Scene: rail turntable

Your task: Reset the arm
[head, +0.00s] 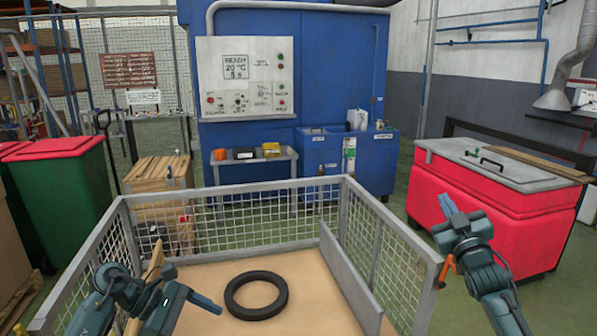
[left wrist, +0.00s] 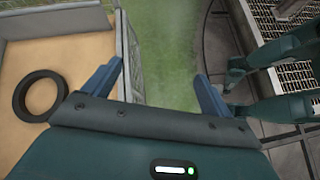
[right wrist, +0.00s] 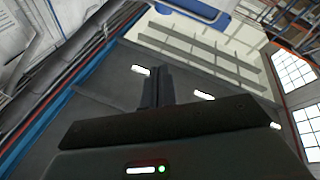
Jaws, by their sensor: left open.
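My left gripper (head: 184,284) is over the left part of the mesh-sided crate (head: 242,252) in the head view. In the left wrist view its two blue fingers (left wrist: 160,75) are wide apart, with only green floor and the crate's edge behind them. My right gripper (head: 445,207) is raised to the right of the crate, in front of the red chest. In the right wrist view its fingers (right wrist: 155,86) are together with nothing visible between them. A black ring (head: 257,313) lies flat on the crate's tan floor, apart from both grippers; it also shows in the left wrist view (left wrist: 20,98).
A red chest (head: 490,220) with a grey lid stands at the right. A blue machine (head: 330,70) with a control panel stands behind the crate. Green and red bins (head: 75,205) stand at the left. Green floor is clear between the crate and the red chest.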

